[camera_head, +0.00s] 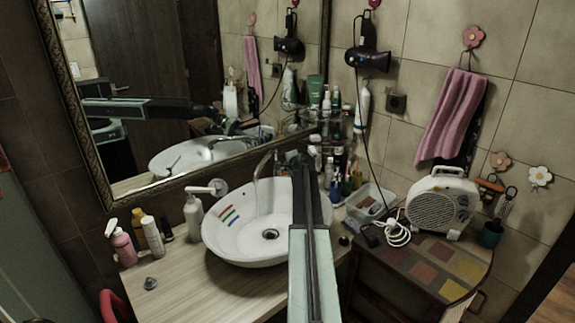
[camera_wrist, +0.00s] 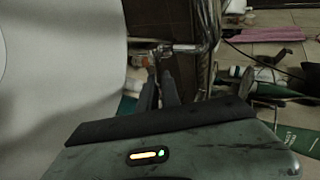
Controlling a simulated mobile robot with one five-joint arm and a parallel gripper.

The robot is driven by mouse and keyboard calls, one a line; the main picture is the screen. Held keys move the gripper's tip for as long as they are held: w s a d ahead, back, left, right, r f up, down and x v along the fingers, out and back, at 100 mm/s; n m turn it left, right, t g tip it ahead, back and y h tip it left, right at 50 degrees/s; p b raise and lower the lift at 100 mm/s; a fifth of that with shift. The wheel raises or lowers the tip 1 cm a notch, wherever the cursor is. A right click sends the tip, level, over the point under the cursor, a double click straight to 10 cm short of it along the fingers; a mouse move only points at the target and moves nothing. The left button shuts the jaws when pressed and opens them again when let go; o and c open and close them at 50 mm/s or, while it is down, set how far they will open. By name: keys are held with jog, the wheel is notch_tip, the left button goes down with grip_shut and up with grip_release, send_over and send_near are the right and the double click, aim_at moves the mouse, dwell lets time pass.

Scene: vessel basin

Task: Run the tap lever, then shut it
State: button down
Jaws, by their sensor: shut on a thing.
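The chrome tap (camera_head: 262,165) stands at the back rim of the white vessel basin (camera_head: 225,245). In the wrist view the tap (camera_wrist: 185,48) lies sideways just beyond my fingertips, with the pale basin (camera_wrist: 60,80) filling the left side. My gripper (camera_wrist: 160,72) is shut on the tap lever, which is small and mostly hidden between the fingertips. In the head view my arm reaches over the basin's right side and hides part of it.
Bottles (camera_head: 148,235) and a soap dispenser (camera_head: 194,215) stand left of the basin. Toiletries and a clear tub (camera_head: 370,200) crowd the right, beside a fan heater (camera_head: 441,207). A framed mirror (camera_head: 205,90) is behind. The front left counter is mostly clear.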

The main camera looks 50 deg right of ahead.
jog(key=c, duration=1.8)
grip_release()
jog(key=shift+w+a, duration=0.2)
jog(key=shift+c, duration=0.2)
jog(key=shift+s, duration=0.15)
jog(key=p+v, duration=0.4)
jog(key=v, duration=0.3)
jog(key=shift+s, duration=0.2)
jog(key=shift+a+r, duration=0.1)
jog(key=shift+r, duration=0.05)
